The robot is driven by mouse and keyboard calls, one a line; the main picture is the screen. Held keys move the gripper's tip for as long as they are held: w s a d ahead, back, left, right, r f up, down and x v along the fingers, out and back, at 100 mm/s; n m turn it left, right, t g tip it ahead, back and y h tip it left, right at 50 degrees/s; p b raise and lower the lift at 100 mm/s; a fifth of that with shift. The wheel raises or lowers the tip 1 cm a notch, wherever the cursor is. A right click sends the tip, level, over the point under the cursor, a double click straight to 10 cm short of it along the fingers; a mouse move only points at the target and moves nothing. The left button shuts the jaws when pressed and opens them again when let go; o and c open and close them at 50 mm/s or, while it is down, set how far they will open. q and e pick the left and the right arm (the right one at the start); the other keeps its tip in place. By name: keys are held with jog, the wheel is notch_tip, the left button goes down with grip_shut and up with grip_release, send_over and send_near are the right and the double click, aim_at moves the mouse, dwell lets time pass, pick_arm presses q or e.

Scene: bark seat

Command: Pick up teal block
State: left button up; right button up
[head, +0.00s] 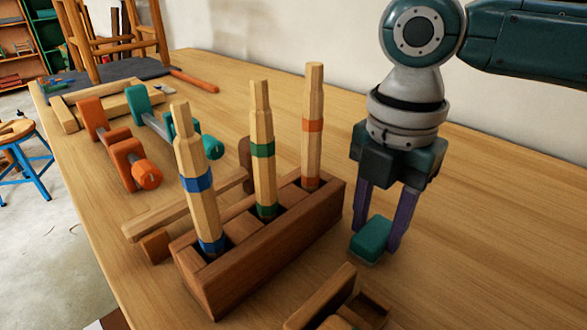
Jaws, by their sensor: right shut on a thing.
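The teal block (371,240) is a small block with rounded edges, low over the wooden table to the right of the brown wooden holder. My right gripper (378,232) points down with its two purple fingers on either side of the block, shut on it. The block's underside is hidden, and I cannot tell whether it touches the table. My left gripper does not show.
The brown holder (270,262) carries upright wooden legs with blue (197,182), green (263,150) and orange (312,125) bands. Orange (128,150) and teal (165,120) clamps lie at the left. Wooden pieces (325,300) lie in front. The table's right side is clear.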

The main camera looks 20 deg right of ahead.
aim_at(376, 230)
grip_shut()
notch_tip(376, 230, up, 20)
jog(key=p, duration=0.4)
